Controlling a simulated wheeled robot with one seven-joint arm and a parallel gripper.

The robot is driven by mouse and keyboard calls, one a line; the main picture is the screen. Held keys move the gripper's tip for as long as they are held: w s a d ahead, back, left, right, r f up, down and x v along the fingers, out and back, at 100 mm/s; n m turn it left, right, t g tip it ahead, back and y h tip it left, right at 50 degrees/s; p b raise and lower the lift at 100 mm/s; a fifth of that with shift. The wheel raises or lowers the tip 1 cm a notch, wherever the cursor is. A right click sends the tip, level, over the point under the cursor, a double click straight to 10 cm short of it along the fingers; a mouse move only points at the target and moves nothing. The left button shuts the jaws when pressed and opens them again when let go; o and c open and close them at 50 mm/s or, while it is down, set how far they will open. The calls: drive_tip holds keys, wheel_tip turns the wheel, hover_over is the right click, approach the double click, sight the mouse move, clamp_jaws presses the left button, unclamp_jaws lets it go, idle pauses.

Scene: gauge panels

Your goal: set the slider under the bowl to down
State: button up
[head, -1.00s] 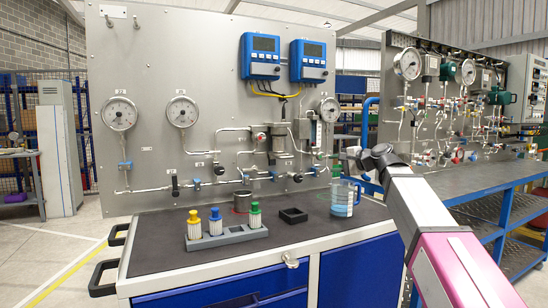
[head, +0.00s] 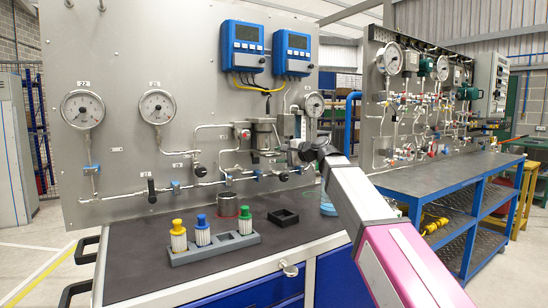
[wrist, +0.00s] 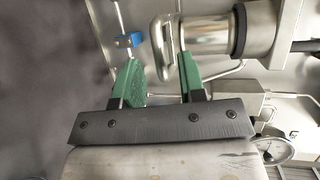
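The bowl is a shiny metal cylinder (head: 263,137) on the panel. It shows large at the top of the wrist view (wrist: 206,36), with a rounded metal part at its end. A small blue block (wrist: 128,41) sits on a thin pipe beyond that end; I cannot tell surely whether it is the slider. In the head view, a blue piece (head: 259,174) is on the pipe below the bowl. My gripper (wrist: 158,75) has two green fingers apart with nothing clearly between them. Its fingers point at the panel near the bowl's end; contact cannot be told.
Pipes and a gauge (head: 314,104) are close to my gripper.

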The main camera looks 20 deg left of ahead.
sight(274, 156)
drive_tip(key=shift+x, duration=1.65)
clamp_jaws()
drive_tip(key=shift+f, duration=0.1)
drive_tip(key=shift+s+f, duration=0.1)
drive_tip(key=shift+f, duration=2.55)
unclamp_jaws()
drive_tip(key=shift+f, duration=0.1)
